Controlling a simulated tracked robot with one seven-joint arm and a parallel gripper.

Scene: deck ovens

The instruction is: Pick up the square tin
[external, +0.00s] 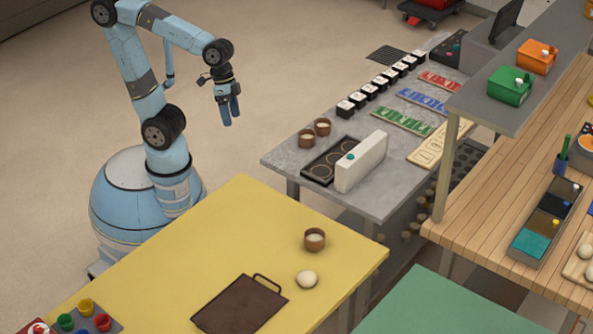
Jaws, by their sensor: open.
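I cannot make out a clearly square tin in the external view. A flat dark brown tray or board (240,306) with a loop handle lies on the yellow table (190,235). A dark rectangular tray (318,172) with round rings in it lies on the grey table (285,160), beside a white upright block (361,163). I cannot tell whether either is the tin. My gripper (229,117) hangs fingers down over the floor, left of the grey table, apart from everything. It is open, with nothing seen in it.
A brown cup (315,239) and a pale round ball (307,279) are near the handled tray. Two brown cups (307,139) and a row of black-and-white blocks (372,90) stand on the grey table. A wooden counter (480,215) with a raised shelf is at right.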

